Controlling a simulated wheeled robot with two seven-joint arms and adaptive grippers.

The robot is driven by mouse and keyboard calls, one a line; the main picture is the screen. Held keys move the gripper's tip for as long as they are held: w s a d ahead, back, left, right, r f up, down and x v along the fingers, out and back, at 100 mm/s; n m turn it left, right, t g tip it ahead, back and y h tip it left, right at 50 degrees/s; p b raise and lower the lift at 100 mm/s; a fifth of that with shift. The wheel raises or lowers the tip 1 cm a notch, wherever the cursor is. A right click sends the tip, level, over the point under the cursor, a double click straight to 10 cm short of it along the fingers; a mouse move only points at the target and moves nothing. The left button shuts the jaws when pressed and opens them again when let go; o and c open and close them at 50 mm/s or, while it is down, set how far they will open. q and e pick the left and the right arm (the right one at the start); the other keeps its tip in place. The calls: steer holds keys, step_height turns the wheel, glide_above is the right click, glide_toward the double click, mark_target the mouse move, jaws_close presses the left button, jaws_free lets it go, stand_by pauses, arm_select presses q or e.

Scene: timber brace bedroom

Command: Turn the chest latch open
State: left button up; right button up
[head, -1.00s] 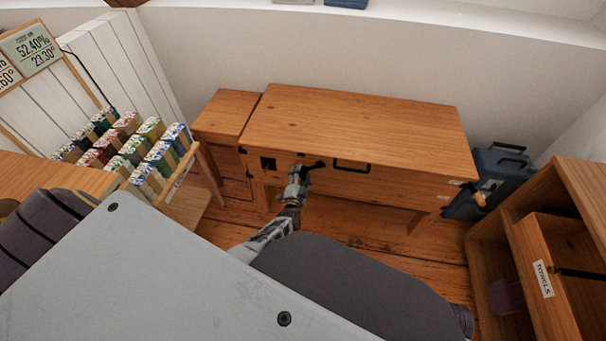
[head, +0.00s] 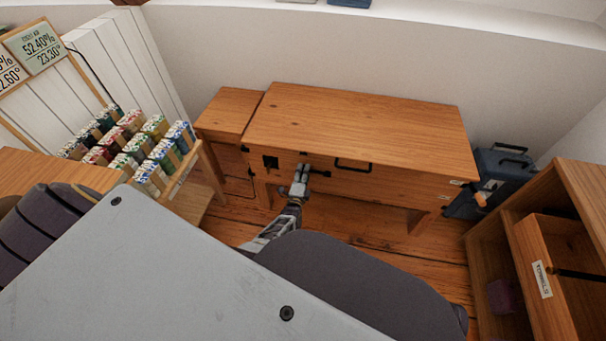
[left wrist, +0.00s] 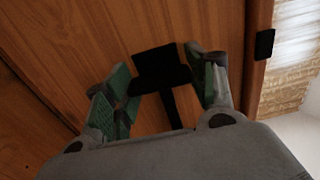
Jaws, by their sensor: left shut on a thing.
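The wooden chest (head: 355,120) stands against the wall, its lid down. The black latch shows on its front as a dark bar (head: 321,174) just right of my left gripper (head: 303,170). In the left wrist view the latch (left wrist: 160,62) is a black plate with a narrow bar running down between the fingers of my left gripper (left wrist: 160,75). The gripper is shut on the latch, and its fingers partly cover it in the head view. My right gripper is not in view.
A rack of colourful packets (head: 150,150) stands left, a blue-grey case (head: 495,180) right, and a wooden cabinet (head: 560,180) at far right. Floor below the chest is open.

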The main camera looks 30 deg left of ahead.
arm_select(q)
steer(key=shift+d, duration=0.1)
steer(key=o, duration=1.5)
steer(key=shift+c, duration=0.2)
